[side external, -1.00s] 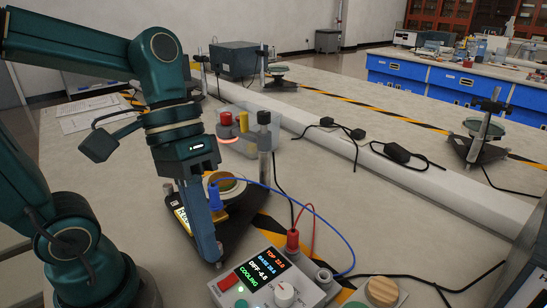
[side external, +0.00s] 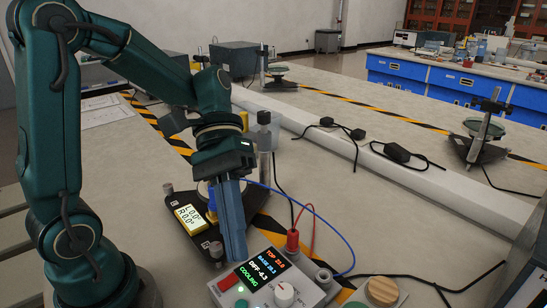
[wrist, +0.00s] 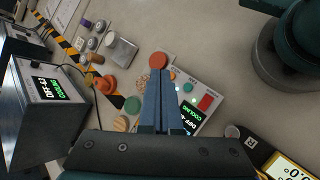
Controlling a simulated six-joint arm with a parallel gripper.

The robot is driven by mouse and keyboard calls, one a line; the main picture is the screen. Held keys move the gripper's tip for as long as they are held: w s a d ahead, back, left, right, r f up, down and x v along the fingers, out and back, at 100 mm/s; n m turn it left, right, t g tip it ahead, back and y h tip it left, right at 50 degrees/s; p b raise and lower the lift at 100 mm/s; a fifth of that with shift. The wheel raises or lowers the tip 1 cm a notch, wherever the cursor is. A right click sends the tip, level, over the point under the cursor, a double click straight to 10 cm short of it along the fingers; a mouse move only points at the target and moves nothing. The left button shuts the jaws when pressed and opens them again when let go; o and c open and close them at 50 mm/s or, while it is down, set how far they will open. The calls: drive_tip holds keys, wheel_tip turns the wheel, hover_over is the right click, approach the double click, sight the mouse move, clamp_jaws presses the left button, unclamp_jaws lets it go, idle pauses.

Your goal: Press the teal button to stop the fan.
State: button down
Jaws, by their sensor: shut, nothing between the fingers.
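The control box (side external: 318,290) has a lit display, a red button (side external: 228,282), a small teal button (side external: 241,303) near its front edge and a white knob (side external: 284,294). The display includes the word COOLING. My gripper (side external: 236,259) is shut and empty, its blue fingers pointing down just behind the box's left part. In the side view the tips overlap the box's back edge; contact cannot be told. In the wrist view the fingers (wrist: 158,74) cover part of the box, and the teal button (wrist: 187,87) shows to their right.
A dark stand with a yellow meter (side external: 190,215) is behind and left of my gripper. A metal post (side external: 264,140) rises behind it. Red and blue cables run from the box's terminals. A wooden disc (side external: 382,290) lies right of the box.

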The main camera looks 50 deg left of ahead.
sight(242, 299)
drive_tip(key=shift+f, duration=4.4)
drive_tip(key=shift+f, duration=0.1)
drive_tip(key=shift+f, duration=0.3)
drive_tip(key=shift+f, duration=0.35)
drive_tip(key=shift+r, duration=0.8)
drive_tip(key=shift+r, duration=2.5)
